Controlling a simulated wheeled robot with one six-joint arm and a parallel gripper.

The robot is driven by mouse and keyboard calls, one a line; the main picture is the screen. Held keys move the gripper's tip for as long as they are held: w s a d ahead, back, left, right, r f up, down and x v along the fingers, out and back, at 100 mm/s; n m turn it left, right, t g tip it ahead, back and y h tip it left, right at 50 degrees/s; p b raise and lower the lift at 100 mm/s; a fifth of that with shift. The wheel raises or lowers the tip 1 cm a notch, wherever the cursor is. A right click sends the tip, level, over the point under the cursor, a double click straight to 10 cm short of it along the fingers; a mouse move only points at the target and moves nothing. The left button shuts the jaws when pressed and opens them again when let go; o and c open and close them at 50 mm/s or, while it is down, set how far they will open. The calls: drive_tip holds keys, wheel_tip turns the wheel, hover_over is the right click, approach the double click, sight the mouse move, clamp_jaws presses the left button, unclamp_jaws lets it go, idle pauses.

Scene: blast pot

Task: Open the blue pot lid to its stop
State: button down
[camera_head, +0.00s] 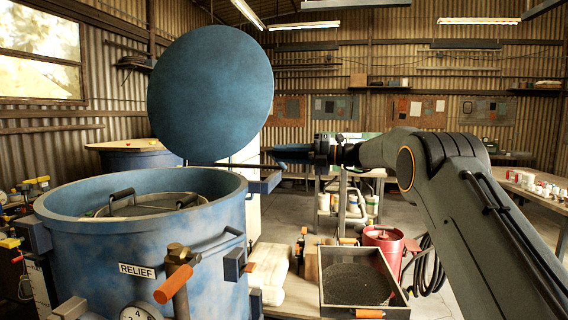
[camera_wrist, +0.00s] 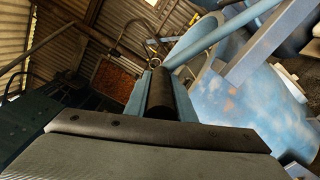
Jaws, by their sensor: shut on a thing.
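The blue pot (camera_head: 150,245) stands at the front left with its mouth uncovered. Its round blue lid (camera_head: 210,95) is raised, close to upright, above the pot's back right rim. My gripper (camera_head: 280,153) is right of the lid's lower edge, pointing left. In the wrist view its blue-grey jaws (camera_wrist: 160,88) are shut around a dark round grip (camera_wrist: 160,100), apparently the lid's handle. A light blue bar (camera_wrist: 225,32) runs from near the jaws to the upper right. The lid's contact with its stop cannot be made out.
A screen with dark handles (camera_head: 140,208) sits inside the pot's mouth. A valve with an orange handle (camera_head: 172,283) stands in front. A shallow tray (camera_head: 358,285) and red bucket (camera_head: 385,245) are to the right. A shelved cart (camera_head: 345,205) stands behind.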

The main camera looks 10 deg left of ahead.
drive_tip(key=shift+w+d+r, duration=0.1)
drive_tip(key=shift+w+r, duration=0.1)
drive_tip(key=shift+r, duration=0.3)
drive_tip(key=c, duration=1.5)
unclamp_jaws()
drive_tip(key=shift+w+d, duration=0.1)
drive_tip(key=d+b, duration=0.1)
drive_tip(key=d, duration=0.1)
drive_tip(key=d+b, duration=0.1)
drive_tip(key=d, duration=0.1)
drive_tip(key=d+b, duration=0.1)
drive_tip(key=d, duration=0.1)
drive_tip(key=shift+s+d+f, duration=0.15)
drive_tip(key=shift+s+d, duration=0.25)
drive_tip(key=shift+d, duration=0.4)
